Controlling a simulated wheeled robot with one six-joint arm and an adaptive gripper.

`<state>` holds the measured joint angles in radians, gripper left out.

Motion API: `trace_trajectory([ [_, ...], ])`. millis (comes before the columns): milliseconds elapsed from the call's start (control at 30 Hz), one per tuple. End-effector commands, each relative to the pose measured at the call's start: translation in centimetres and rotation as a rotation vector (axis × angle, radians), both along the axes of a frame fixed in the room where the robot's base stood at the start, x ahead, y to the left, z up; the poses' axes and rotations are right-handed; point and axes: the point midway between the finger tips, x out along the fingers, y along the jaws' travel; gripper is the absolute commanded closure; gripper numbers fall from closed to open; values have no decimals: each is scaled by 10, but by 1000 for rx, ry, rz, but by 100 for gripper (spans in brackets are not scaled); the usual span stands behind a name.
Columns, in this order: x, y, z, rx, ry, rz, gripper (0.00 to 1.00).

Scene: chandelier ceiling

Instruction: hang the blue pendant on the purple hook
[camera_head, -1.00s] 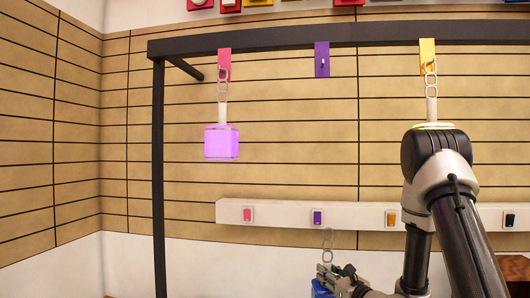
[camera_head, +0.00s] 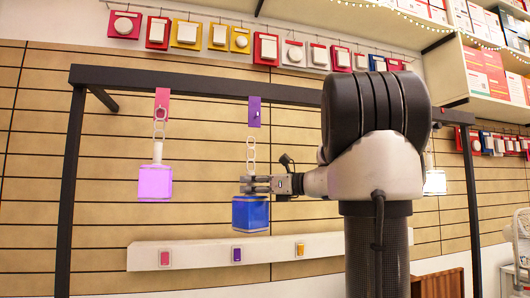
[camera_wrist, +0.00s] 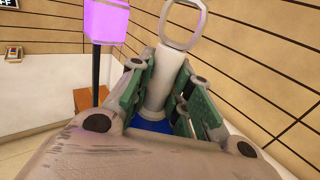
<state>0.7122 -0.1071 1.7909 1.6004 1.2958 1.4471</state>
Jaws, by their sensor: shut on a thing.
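The blue pendant (camera_head: 250,214) hangs upright from my gripper (camera_head: 250,184), with its blue block below the fingers. My gripper is shut on its white stem (camera_wrist: 158,88), between green finger pads in the wrist view. The pendant's chain of pale rings (camera_head: 251,155) stands up above the fingers; its large top ring also shows in the wrist view (camera_wrist: 183,22). The purple hook (camera_head: 254,112) is on the dark bar, almost straight above the chain. The top ring appears just below the hook's peg and apart from it; depth between them is hard to tell.
A lit purple-pink pendant (camera_head: 155,182) hangs from the pink hook (camera_head: 162,103) to the left. Another white pendant (camera_head: 434,182) shows partly behind my arm at right. A white ledge (camera_head: 205,250) with small switches runs below. The dark frame's post (camera_head: 70,190) stands at left.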

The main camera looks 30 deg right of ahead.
Motion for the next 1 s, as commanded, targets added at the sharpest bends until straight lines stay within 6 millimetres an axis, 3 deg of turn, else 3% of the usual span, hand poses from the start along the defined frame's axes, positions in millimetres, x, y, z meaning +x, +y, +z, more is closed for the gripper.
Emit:
trace_trajectory([
  [33, -16, -3, 25, -7, -10, -17, 100],
  [100, -35, -4, 51, -6, -8, -43, 100],
  [300, -69, -4, 94, 1, -2, -106, 100],
  [533, -72, -4, 102, 7, 1, -120, 100],
  [1000, -43, -13, 102, 6, 1, -120, 100],
])
